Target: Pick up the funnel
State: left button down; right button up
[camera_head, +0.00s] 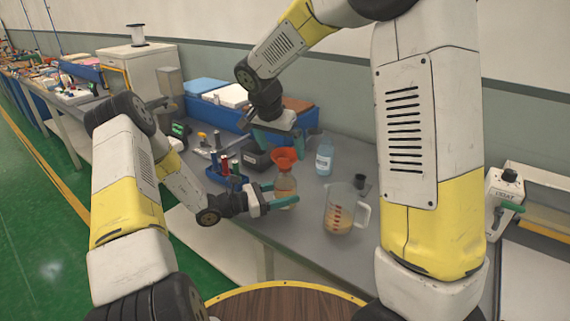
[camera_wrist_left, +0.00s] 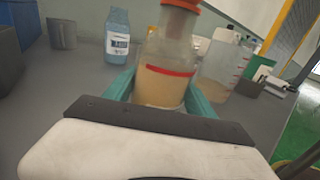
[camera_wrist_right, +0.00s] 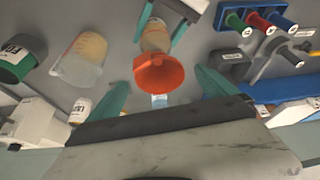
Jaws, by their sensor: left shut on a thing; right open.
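The orange funnel (camera_head: 284,157) sits upright in the mouth of a bottle (camera_head: 286,186) holding pale tan liquid. My left gripper (camera_head: 281,194) is shut on the bottle's body; the left wrist view shows the bottle (camera_wrist_left: 163,88) between its teal fingers, with the funnel's lower part (camera_wrist_left: 181,8) at the top edge. My right gripper (camera_head: 281,141) is open and empty just above and behind the funnel. In the right wrist view the funnel (camera_wrist_right: 158,74) lies between and slightly beyond the open fingers, and it hides part of the bottle (camera_wrist_right: 155,36).
A measuring jug (camera_head: 340,212) stands right of the bottle on the grey table (camera_head: 300,240). A blue-liquid bottle (camera_head: 325,155) stands behind it. A blue holder (camera_head: 226,176) with coloured-handled tools is at the left, near my left gripper. Blue bins (camera_head: 222,114) line the back.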

jog(key=x, duration=0.6)
jog(key=shift+d+f, duration=0.1)
jog(key=shift+f, duration=0.35)
jog(key=c, duration=1.6)
jog(key=shift+o, duration=0.2)
jog(key=shift+r, duration=0.2)
notch_tip(320, 180, up, 10)
jog(key=shift+f, duration=0.2)
